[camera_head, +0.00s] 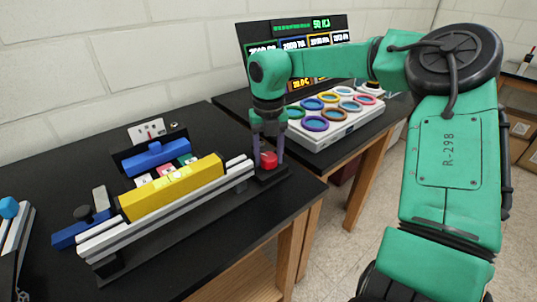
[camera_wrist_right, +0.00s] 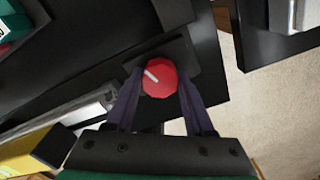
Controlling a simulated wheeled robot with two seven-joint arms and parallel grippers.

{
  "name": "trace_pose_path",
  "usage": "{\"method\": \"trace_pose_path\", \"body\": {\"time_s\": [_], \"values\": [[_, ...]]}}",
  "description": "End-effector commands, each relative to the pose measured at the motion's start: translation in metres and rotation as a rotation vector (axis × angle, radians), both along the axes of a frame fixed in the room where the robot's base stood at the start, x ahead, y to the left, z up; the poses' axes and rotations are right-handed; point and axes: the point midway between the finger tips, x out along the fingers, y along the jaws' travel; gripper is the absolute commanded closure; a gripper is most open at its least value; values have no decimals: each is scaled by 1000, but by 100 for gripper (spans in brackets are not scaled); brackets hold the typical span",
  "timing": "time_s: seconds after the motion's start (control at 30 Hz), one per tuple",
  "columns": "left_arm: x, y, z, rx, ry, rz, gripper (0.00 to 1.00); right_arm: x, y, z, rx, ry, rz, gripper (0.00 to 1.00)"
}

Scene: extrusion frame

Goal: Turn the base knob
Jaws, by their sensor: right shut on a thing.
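The base knob (camera_head: 268,160) is a small red faceted knob at the right end of the extrusion frame on the black table. In the right wrist view the red knob (camera_wrist_right: 160,78) shows a white pointer line aimed to the upper left. My right gripper (camera_head: 268,157) points down at the knob from above. Its two dark fingers lie on either side of the knob, shut on it, as the right wrist view (camera_wrist_right: 160,88) also shows. My left gripper is not in view.
Behind the right gripper stands a white panel with coloured rings (camera_head: 335,133) on a second table, before a dark display (camera_head: 262,42). The table edge is close to the knob.

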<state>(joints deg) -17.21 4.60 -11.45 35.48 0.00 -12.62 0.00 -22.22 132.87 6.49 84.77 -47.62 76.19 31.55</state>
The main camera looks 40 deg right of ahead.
Motion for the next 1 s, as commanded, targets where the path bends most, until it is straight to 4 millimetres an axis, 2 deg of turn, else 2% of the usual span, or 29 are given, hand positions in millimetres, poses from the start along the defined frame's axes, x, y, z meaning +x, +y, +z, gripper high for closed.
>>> {"method": "trace_pose_path", "body": {"time_s": [1.0], "values": [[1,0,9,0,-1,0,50,2,0,3,-2,-8,944,100]]}}
